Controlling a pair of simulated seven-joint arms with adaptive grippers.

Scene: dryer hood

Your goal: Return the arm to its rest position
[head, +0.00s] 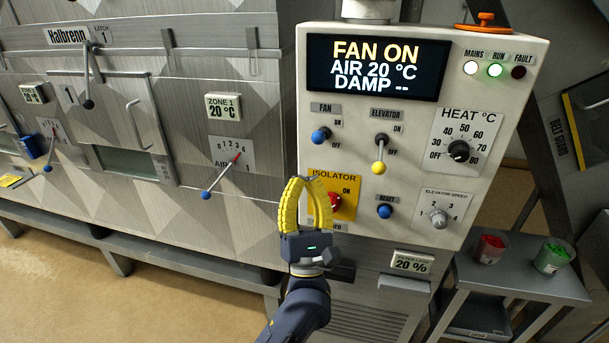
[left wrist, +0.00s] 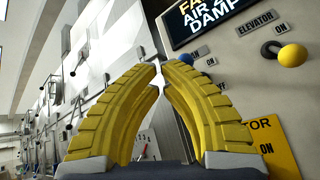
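My left gripper (head: 306,181) stands upright in front of the lower left of the control panel (head: 440,225), its arm coming from the bottom of the head view. Its yellow fingers arch together, tips meeting or nearly so, with nothing between them; the left wrist view shows these tips too (left wrist: 161,68). In the head view it partly covers the yellow isolator plate (head: 345,182), beside the red isolator knob (head: 335,205). I cannot tell whether it touches the panel. My right gripper is not in view.
The display (head: 376,68) reads FAN ON, AIR 20 °C. The blue fan lever (head: 319,135) and yellow elevator lever (head: 379,167) stick out above the gripper. A steel dryer (head: 150,215) with levers fills the left. A side table (head: 520,278) holds red and green tubs.

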